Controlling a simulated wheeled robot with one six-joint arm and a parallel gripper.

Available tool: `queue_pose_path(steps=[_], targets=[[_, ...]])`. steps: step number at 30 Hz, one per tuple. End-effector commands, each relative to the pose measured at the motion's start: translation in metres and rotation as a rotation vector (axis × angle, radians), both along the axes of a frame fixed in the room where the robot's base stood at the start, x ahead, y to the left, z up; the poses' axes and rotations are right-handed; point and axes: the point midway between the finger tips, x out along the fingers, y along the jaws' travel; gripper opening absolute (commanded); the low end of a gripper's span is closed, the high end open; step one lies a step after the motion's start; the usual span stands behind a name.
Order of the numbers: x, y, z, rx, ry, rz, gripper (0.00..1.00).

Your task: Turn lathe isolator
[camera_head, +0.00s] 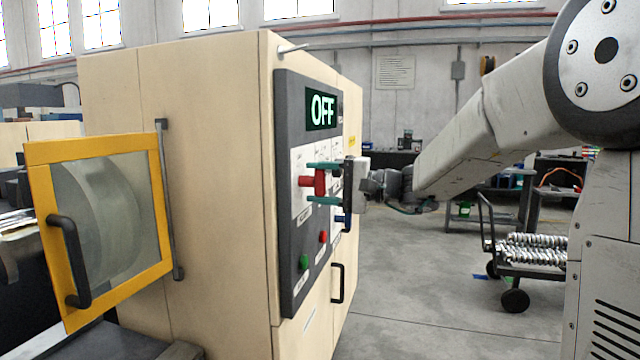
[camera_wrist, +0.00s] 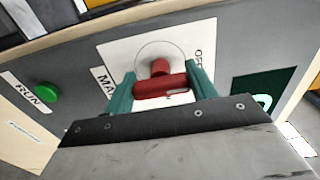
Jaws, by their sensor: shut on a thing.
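The lathe isolator is a red rotary handle (camera_head: 318,181) on a white plate on the cabinet's dark control panel (camera_head: 290,230). In the wrist view the red handle (camera_wrist: 160,88) lies between the two green fingers of my gripper (camera_wrist: 160,90), one at each end of it. My gripper (camera_head: 324,183) also shows in the head view, shut on the handle from the front of the panel. A display (camera_head: 321,108) above reads OFF in green. Part of the plate's lettering is hidden by the fingers.
A green button (camera_head: 304,262) and a red button (camera_head: 323,236) sit below the isolator. A yellow-framed guard door (camera_head: 98,225) stands at left. A cart (camera_head: 540,262) with metal parts stands at right. The floor (camera_head: 430,310) before the panel is clear.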

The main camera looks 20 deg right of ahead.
Motion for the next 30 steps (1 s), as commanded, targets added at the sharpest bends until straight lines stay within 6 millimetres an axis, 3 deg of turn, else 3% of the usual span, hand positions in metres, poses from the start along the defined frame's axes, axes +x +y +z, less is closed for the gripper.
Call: queue_pose_path(steps=[11,12,14,23,30], targets=[[0.0,0.0,-0.001,-0.004,-0.002,0.0,0.34],[0.0,0.0,-0.001,-0.005,-0.001,0.0,0.62],[0.0,0.0,-0.001,-0.004,-0.002,0.0,0.78],[-0.001,-0.002,-0.001,-0.003,-0.003,0.0,0.78],[-0.019,-0.028,0.0,-0.003,-0.004,-0.004,0.78]])
